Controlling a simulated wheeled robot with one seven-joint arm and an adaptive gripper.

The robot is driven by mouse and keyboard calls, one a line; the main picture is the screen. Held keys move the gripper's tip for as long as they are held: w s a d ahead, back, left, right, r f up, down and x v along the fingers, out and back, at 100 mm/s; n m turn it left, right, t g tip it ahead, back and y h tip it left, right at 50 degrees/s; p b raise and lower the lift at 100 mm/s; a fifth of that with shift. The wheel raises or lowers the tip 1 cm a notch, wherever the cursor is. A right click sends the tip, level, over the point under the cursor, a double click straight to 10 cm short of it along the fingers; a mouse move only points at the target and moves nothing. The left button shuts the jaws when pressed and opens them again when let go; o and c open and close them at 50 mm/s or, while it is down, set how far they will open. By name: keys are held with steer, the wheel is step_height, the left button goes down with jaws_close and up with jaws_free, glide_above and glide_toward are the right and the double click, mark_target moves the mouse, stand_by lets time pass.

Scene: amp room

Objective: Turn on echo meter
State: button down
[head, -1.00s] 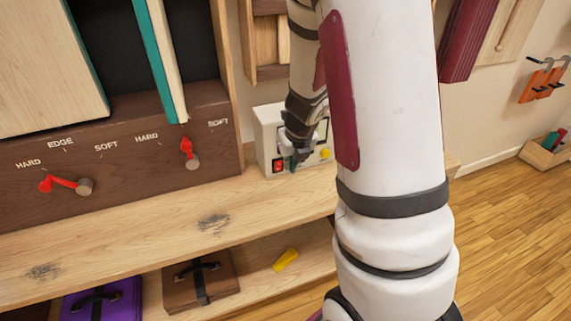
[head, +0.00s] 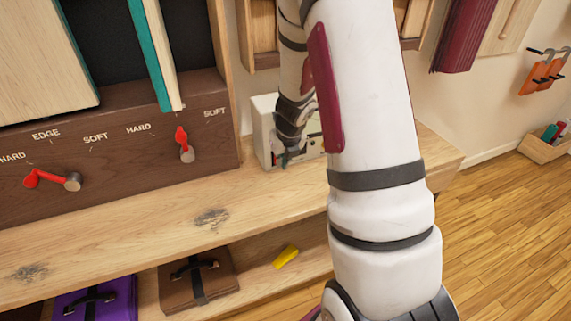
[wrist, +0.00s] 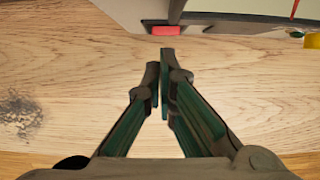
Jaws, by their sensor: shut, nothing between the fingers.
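The echo meter is a white box (head: 262,119) on the wooden shelf, partly hidden behind my arm in the head view. In the wrist view its lower front (wrist: 120,12) shows at the top edge, with a red switch (wrist: 165,30) low on it. My gripper (wrist: 160,60) is shut and empty, with its fingertips just short of the red switch in the picture; I cannot tell whether they touch it. In the head view my gripper (head: 284,160) is in front of the meter's lower left and largely hides the switch. The switch's on or off position is unclear.
A yellow knob (wrist: 313,41) sits right of the switch. A brown panel (head: 110,150) with red levers (head: 182,140) stands left of the meter. The shelf top (head: 150,215) in front is clear. Below lie a yellow object (head: 286,256) and a brown case (head: 200,280).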

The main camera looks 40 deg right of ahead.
steer(key=shift+w, duration=0.25)
steer(key=shift+w+d+r, duration=0.1)
steer(key=shift+w+d+r+p, duration=0.1)
steer(key=shift+w+p, duration=0.15)
steer(key=shift+p, duration=0.25)
steer(key=shift+r, duration=0.1)
steer(key=shift+r+p, duration=0.6)
steer(key=shift+p, duration=0.4)
